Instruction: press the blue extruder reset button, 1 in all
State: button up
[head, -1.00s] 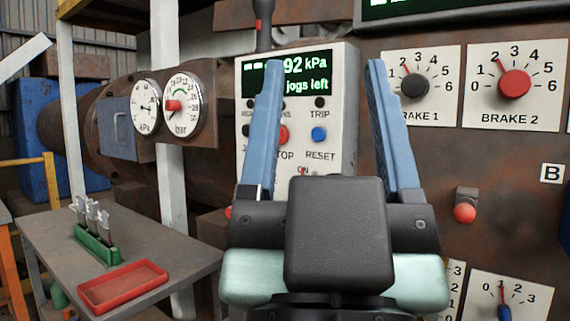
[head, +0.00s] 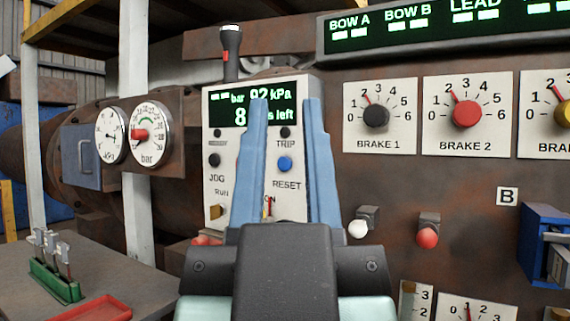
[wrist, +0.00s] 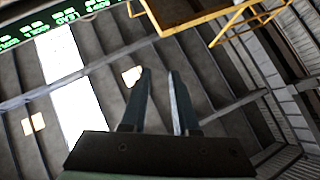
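The blue reset button (head: 285,163) is on the pale control panel (head: 215,178), above the label RESET. In the head view it shows in the gap between the two blue fingers of my gripper (head: 285,103). The fingers point upward in front of the panel, partly apart with nothing between them. My gripper appears nearer the camera than the panel, not touching the button. The left finger hides the stop button and part of the display. In the wrist view my gripper (wrist: 160,73) shows a narrow gap, with only roof and beams beyond; the button is not in that view.
A black jog button (head: 214,160) and a trip button (head: 286,132) are near the blue one. Brake dials (head: 376,115), a white knob (head: 358,229) and a red knob (head: 427,238) are to the right. Gauges (head: 150,135) and a table with a red tray (head: 97,309) are left.

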grip_shut()
dwell(1.4)
